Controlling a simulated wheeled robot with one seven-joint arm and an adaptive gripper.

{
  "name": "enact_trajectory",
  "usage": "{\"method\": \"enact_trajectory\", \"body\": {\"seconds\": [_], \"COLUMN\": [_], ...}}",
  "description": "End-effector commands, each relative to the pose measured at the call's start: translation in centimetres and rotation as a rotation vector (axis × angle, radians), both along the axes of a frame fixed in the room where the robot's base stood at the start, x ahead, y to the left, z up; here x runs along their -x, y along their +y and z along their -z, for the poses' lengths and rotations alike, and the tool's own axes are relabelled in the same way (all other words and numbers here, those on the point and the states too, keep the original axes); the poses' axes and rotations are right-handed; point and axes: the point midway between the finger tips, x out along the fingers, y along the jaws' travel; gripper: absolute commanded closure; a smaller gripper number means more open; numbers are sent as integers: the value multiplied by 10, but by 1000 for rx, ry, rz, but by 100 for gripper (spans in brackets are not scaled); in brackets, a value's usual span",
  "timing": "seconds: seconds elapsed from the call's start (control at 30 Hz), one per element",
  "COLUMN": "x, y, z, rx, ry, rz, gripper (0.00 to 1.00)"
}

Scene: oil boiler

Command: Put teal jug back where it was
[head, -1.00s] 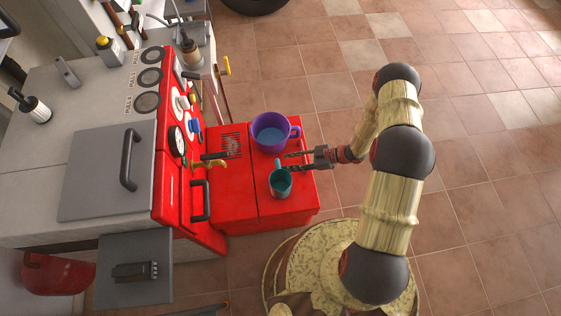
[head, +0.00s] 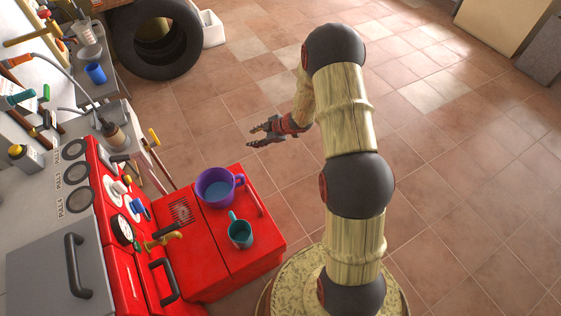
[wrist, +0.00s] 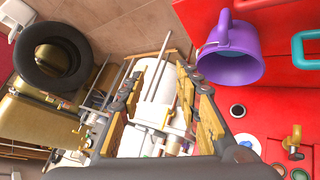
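The teal jug (head: 240,235) stands upright on the red cabinet top (head: 255,262), nearer the camera than the purple pot (head: 214,188). Its handle points toward the pot. My gripper (head: 250,134) is empty and open, beyond the pot and apart from both vessels. In the wrist view, my gripper's fingers (wrist: 163,100) are spread with nothing held between them. The purple pot also shows in the wrist view (wrist: 230,66). Only part of the teal jug's handle (wrist: 296,48) shows at the right edge there.
The red boiler front with gauges (head: 122,230) and a brass tap (head: 164,238) stands left of the cabinet top. A grey workbench holds a blue cup (head: 95,73). Tiled floor to the right is open.

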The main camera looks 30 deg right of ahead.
Motion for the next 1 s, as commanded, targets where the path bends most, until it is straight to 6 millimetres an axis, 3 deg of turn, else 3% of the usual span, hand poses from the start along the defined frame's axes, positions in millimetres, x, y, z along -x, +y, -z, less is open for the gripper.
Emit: {"method": "enact_trajectory", "body": {"seconds": [0.03,0.23,0.37,0.47,0.6,0.7,0.83,1.0], "x": [-12,-23,-5,20,70,112,174,260], "y": [-8,-36,-46,-48,-42,-32,-12,26], "z": [-34,-146,-215,-262,-315,-344,-369,-383], "rx": [46,170,206,210,185,146,75,-45], "ry": [-24,-69,-79,-75,-48,-13,51,166], "rz": [54,302,464,584,738,834,935,1017], "gripper": [67,67,67,67,67,67,67,67]}}
